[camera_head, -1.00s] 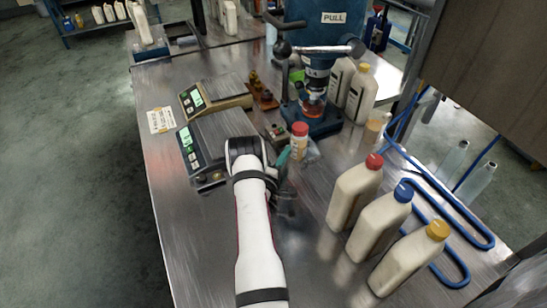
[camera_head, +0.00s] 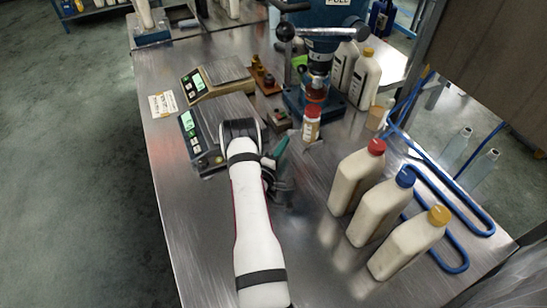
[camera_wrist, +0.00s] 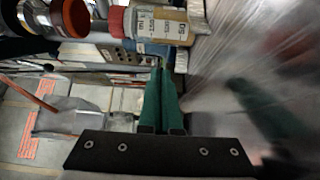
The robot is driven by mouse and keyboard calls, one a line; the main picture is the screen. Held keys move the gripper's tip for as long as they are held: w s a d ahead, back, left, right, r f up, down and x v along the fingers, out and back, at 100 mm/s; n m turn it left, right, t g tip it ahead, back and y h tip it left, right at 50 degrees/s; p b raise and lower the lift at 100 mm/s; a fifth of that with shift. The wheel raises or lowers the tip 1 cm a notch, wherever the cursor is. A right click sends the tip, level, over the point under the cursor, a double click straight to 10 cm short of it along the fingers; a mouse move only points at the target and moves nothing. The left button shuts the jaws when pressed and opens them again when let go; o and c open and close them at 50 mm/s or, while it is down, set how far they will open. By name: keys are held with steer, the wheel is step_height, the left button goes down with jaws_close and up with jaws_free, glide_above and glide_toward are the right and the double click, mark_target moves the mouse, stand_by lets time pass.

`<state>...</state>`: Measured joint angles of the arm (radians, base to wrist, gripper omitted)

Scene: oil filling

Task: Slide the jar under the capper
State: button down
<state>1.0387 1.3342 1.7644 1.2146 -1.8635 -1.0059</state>
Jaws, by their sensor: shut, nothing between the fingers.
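The jar (camera_head: 311,130), small and amber with a red cap, stands upright on the steel bench just in front of the capper. It also shows large at the top of the wrist view (camera_wrist: 165,26), its label facing me. The capper (camera_head: 319,78) is a blue press with a lever, an orange-red part low in its head and a blue base. My gripper (camera_head: 283,147) is low over the bench, left of and nearer than the jar. Its green fingers (camera_wrist: 159,70) are together and empty, pointing toward the jar; I cannot tell whether they touch it.
Three cream bottles with red, blue and yellow caps (camera_head: 356,178) stand at the right, beside blue tubing (camera_head: 450,192). Two scales (camera_head: 216,80) sit at the left, and brown fittings (camera_head: 264,79) left of the capper. The bench between gripper and bottles is clear.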

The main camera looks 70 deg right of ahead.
mark_target(304, 123)
steer(key=a, duration=0.7)
steer(key=shift+w, duration=0.4)
steer(key=d+r+t, duration=0.1)
steer(key=d, duration=0.1)
steer(key=d+r+n+t, duration=0.1)
steer(key=d, duration=0.1)
steer(key=d+r+n+t, duration=0.1)
steer(key=d, duration=0.1)
steer(key=shift+s+d, duration=0.2)
steer(key=shift+d, duration=0.05)
steer(key=shift+t, duration=0.6)
steer(key=d, duration=0.3)
steer(key=w+d, duration=0.1)
steer(key=d, duration=0.5)
steer(key=shift+w+d+r, duration=0.1)
steer(key=shift+w+d, duration=0.1)
steer(key=s, duration=0.3)
steer(key=shift+s+a+n, duration=0.1)
steer(key=shift+s+n, duration=0.2)
steer(key=shift+s, duration=0.1)
steer(key=shift+s+a, duration=0.15)
steer(key=shift+s, duration=0.75)
